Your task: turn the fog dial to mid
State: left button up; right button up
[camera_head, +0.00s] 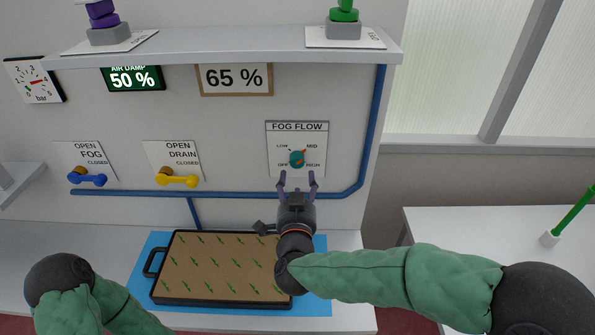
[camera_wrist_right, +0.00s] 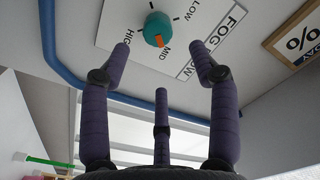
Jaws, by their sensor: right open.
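The fog dial (camera_head: 297,159) is a round teal knob with an orange pointer, on the white FOG FLOW plate (camera_head: 296,127) on the wall. It also shows in the right wrist view (camera_wrist_right: 154,24), where the orange pointer points toward the MID mark. My right gripper (camera_head: 297,177) is open and empty, its fingers pointing up just below the dial. In the right wrist view its purple fingers (camera_wrist_right: 160,52) are spread with the dial beyond their tips, apparently apart from it. Of my left arm only a dark joint and green sleeve show; its gripper is out of view.
A black tray (camera_head: 164,264) lies on a blue mat (camera_head: 322,306) below. A blue pipe (camera_head: 376,135) runs right of the plate. A shelf (camera_head: 230,48) overhangs above. Blue (camera_head: 92,180) and yellow (camera_head: 180,181) levers are on the wall at left.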

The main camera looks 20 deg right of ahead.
jog(key=v, duration=0.4)
dwell(0.5)
